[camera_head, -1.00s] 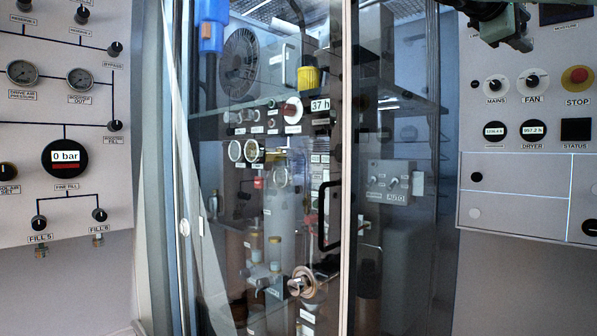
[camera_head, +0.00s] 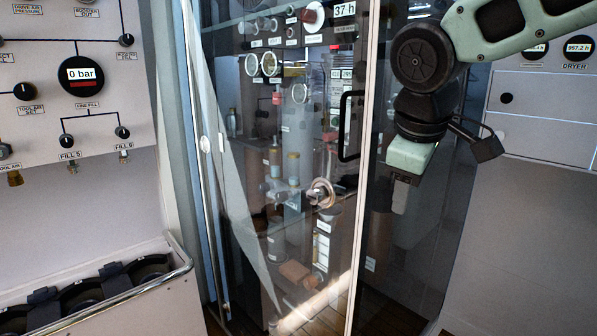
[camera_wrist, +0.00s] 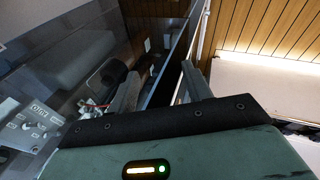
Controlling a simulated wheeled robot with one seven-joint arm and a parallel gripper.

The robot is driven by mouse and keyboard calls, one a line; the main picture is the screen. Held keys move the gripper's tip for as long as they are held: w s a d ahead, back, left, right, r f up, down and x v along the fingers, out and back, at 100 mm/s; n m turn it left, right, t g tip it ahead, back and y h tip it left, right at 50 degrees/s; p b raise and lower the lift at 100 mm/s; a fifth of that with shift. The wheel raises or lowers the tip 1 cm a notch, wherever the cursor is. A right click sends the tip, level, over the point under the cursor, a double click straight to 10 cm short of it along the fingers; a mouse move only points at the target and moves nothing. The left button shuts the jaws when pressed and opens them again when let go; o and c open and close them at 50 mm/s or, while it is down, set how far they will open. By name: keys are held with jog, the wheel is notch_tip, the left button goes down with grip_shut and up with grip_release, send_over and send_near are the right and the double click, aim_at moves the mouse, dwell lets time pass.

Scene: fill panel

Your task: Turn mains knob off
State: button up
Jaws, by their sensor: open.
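The mains knob does not show in either current view; in the head view its part of the right panel is behind my arm or above the frame. A dryer hour gauge (camera_head: 579,45) on that panel shows beside the arm. My gripper (camera_head: 399,198) hangs below the arm in front of the dark glass, left of the right panel. In the wrist view its two fingers (camera_wrist: 158,86) are apart, with nothing seen held between them.
A glass cabinet with a black door handle (camera_head: 349,125) stands in the middle. The left panel (camera_head: 110,110) carries knobs and a 0 bar display. A railed bin (camera_head: 120,306) is at the lower left. The wrist view shows a box marked AUTO (camera_wrist: 38,120) behind glass.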

jog(key=s+a+f+m+g+y, duration=0.1)
jog(key=s+f+g, duration=0.1)
jog(key=s+f, duration=0.5)
jog(key=s+a+f+m+g+y+p, duration=0.1)
jog(key=s+f, duration=0.7)
jog(key=s, duration=0.8)
jog(key=shift+s+a+m+g, duration=0.15)
jog(key=shift+a+m+g, duration=0.3)
jog(key=shift+g, duration=0.35)
notch_tip(320, 180, up, 14)
jog(key=p, duration=1.3)
jog(key=shift+f+p, duration=0.25)
jog(key=shift+p, duration=0.1)
jog(key=shift+w+f, duration=0.1)
jog(key=shift+w, duration=0.1)
